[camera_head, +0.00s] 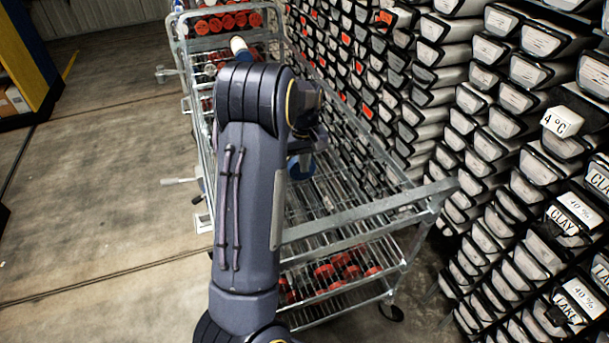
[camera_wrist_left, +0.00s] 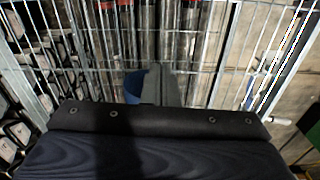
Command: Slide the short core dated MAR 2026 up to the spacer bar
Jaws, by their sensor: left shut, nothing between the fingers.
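My left gripper (camera_head: 303,142) is over the cart's upper wire shelf, mostly hidden behind my own arm; it is shut and empty. In the left wrist view its grey finger part (camera_wrist_left: 165,88) shows above a dark edge. A blue round piece (camera_head: 302,168), perhaps the end of a core, is right by the gripper; it also shows in the left wrist view (camera_wrist_left: 133,86). I cannot tell whether they touch. A pale tube with a blue end (camera_head: 239,46) is farther back on the cart. No MAR 2026 date is readable, and I cannot pick out the spacer bar. My right gripper is not in view.
The metal cart (camera_head: 352,226) has raised rails and a lower shelf with several red-capped cores (camera_head: 340,268). More red-ended cores (camera_head: 228,22) lie at the back. A dense rack of boxed cores (camera_head: 480,100) stands close on the right. Floor (camera_head: 90,190) is open on the left.

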